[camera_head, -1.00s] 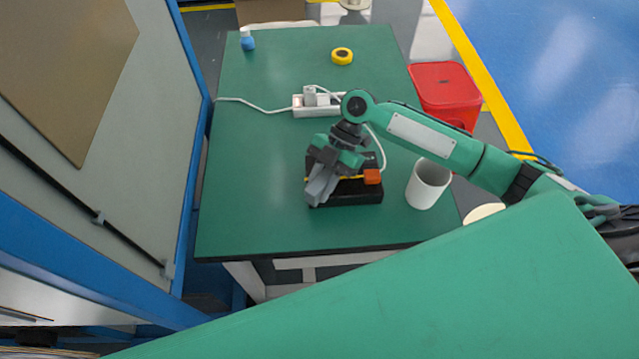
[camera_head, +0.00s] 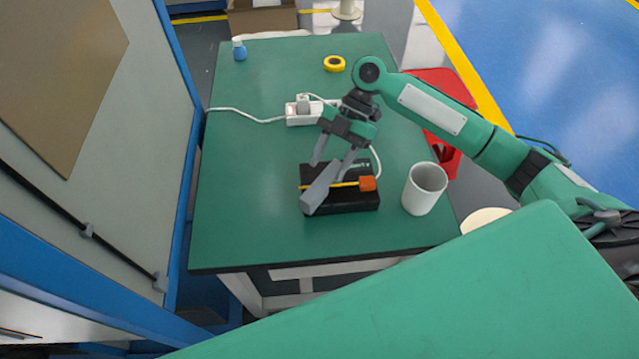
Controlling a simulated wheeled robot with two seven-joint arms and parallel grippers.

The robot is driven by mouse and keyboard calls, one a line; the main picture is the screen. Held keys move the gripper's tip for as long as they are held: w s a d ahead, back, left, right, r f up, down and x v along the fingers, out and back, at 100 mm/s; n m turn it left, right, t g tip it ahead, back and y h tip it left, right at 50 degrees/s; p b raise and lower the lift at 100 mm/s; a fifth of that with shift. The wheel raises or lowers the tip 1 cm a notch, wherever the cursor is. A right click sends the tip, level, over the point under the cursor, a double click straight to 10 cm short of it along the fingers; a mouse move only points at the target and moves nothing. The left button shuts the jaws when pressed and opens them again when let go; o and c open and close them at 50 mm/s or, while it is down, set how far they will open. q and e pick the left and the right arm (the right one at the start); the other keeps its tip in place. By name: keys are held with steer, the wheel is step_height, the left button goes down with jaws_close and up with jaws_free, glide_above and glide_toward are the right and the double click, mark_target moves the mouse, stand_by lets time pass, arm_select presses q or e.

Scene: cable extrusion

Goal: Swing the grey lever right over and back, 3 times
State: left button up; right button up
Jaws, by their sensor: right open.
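The grey lever (camera_head: 319,191) is a flat bar on a black box (camera_head: 352,200) on the green table. It slants down to the left, its free end near the box's front left corner. A thin yellow strip and an orange block (camera_head: 368,184) are also on the box. My right gripper (camera_head: 331,164) is open, pointing down just above and behind the lever. One finger overlaps the lever's upper end in the picture, and I cannot tell whether they touch. My left gripper is not in view.
A white mug (camera_head: 424,188) stands right of the box. A white power strip (camera_head: 304,114) with a cable lies behind it. A yellow tape roll (camera_head: 334,63) and a blue bottle (camera_head: 239,49) are farther back.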

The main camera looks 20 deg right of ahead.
steer(key=v, duration=0.4)
steer(key=shift+w+d+r, duration=0.15)
steer(key=shift+r, duration=0.05)
steer(key=shift+w+d+r, duration=0.1)
steer(key=shift+d+r, duration=0.1)
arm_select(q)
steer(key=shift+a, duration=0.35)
arm_select(e)
steer(key=shift+d+r, duration=0.15)
steer(key=shift+r, duration=0.05)
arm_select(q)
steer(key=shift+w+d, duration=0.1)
